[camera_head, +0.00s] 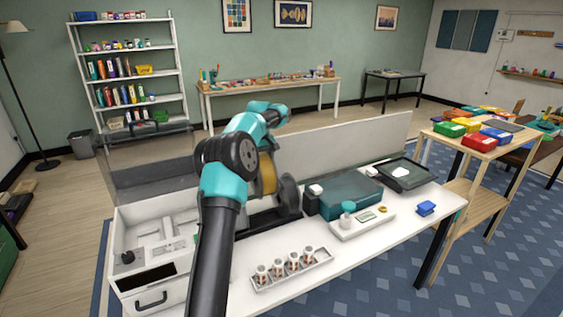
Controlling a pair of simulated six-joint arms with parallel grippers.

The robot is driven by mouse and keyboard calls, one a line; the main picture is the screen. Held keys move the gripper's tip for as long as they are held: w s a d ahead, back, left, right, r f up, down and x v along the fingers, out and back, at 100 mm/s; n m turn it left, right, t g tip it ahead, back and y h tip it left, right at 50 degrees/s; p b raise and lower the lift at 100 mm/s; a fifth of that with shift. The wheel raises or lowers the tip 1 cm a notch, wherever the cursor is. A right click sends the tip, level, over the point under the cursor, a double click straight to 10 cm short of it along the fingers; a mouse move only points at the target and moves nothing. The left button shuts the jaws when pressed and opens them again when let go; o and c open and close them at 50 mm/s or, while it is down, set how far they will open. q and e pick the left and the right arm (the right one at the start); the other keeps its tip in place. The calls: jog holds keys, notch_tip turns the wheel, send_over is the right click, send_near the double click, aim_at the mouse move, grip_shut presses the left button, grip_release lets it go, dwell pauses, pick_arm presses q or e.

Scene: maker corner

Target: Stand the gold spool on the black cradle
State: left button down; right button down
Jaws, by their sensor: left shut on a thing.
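The gold spool (267,173) shows in the head view just behind my left arm, above the white table. My left gripper (267,152) is shut on it, but the fingers are mostly hidden by my own arm. The black cradle (262,221) is on the table below the spool, partly covered by my arm. A dark round part stands at the spool's right side. I cannot tell whether the spool touches the cradle. My right gripper is not in view.
A white tray (284,280) with several small labelled cups is in front. A teal case (350,196), a white scale-like unit (362,224), a black tray (405,181) and a blue block (427,208) are to the right. A white open box (128,226) is left.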

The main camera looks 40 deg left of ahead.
pick_arm(q)
jog(key=shift+a, duration=0.85)
jog(key=shift+f, duration=0.2)
jog(key=shift+f, duration=7)
jog(key=shift+c, duration=2)
grip_release()
jog(key=o, duration=0.4)
jog(key=shift+f, duration=0.1)
jog(key=shift+s, duration=0.1)
